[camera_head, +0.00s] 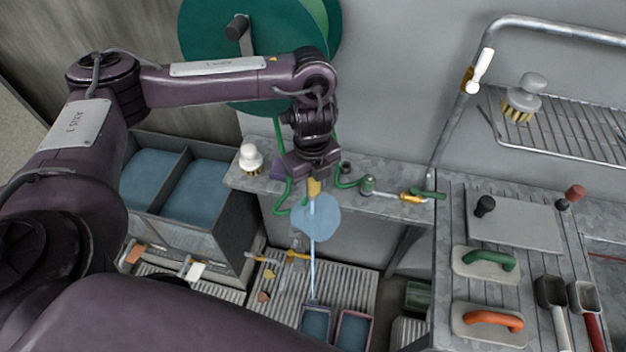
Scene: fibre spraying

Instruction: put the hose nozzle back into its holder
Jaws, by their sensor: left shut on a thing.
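My left gripper (314,174) hangs over the front edge of the narrow metal shelf, shut on the hose nozzle (314,187). The yellowish nozzle points down, and its upper part is hidden by the jaws. A pale blue spray (316,217) runs from it down to the slatted floor area. The green hose (283,196) loops beside the gripper. My right gripper is not in view.
A green reel (215,35) is on the wall behind my arm. A white-knobbed brush (250,158) and a brass valve with a green handle (427,194) are on the shelf. Blue-filled bins (228,205) stand left. A counter with trowels (486,262) is at right.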

